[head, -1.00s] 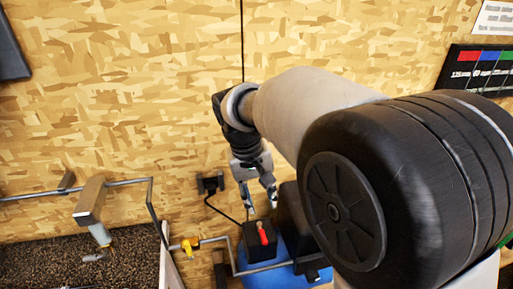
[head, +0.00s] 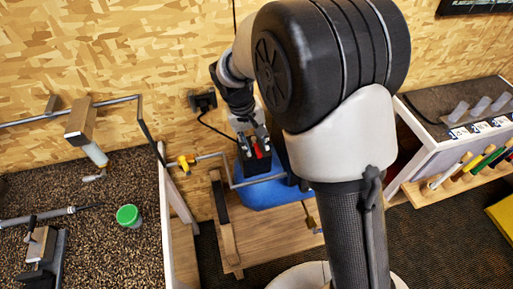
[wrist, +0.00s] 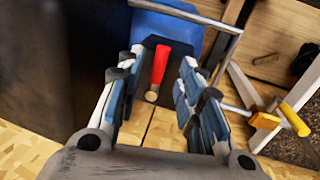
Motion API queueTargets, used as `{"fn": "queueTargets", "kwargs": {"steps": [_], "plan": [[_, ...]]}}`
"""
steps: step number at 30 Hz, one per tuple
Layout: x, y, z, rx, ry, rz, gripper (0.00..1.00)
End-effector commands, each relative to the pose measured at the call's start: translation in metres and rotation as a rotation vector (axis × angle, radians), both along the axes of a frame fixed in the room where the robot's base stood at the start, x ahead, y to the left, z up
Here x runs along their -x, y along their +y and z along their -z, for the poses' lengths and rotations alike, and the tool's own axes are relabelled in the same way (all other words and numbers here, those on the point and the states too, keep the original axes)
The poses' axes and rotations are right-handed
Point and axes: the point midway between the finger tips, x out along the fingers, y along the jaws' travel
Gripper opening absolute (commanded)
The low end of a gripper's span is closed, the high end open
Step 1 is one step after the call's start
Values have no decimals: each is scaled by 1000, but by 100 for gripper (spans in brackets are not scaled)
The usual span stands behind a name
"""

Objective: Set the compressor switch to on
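The compressor has a blue tank (head: 268,192) by the wall, also seen in the wrist view (wrist: 180,32). Its black switch box (head: 252,166) carries a red switch lever (head: 258,152). In the wrist view the red lever (wrist: 160,62) shows clearly, with a pale round end nearest me. My gripper (head: 255,143) is right at the switch. In the wrist view my gripper (wrist: 160,78) is open, its two fingers on either side of the lever with a gap on each side. I cannot tell whether the fingertips touch the box.
A metal pipe with a yellow valve handle (head: 184,163) runs beside the compressor, also in the wrist view (wrist: 295,120). A black wall outlet (head: 203,101) with a cord is behind. A workbench (head: 100,210) stands left, a rack with coloured handles (head: 470,165) right.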

Motion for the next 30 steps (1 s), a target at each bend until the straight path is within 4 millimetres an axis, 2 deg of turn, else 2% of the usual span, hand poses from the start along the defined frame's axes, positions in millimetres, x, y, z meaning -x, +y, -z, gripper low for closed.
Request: {"fn": "queueTargets", "kwargs": {"steps": [1,6,16,30], "plan": [[0,-2,9,0,1,1,34],[-2,-4,22,-1,-1,2,34],[-2,-5,25,-1,-1,2,34],[-2,-5,25,-1,-1,1,3]]}}
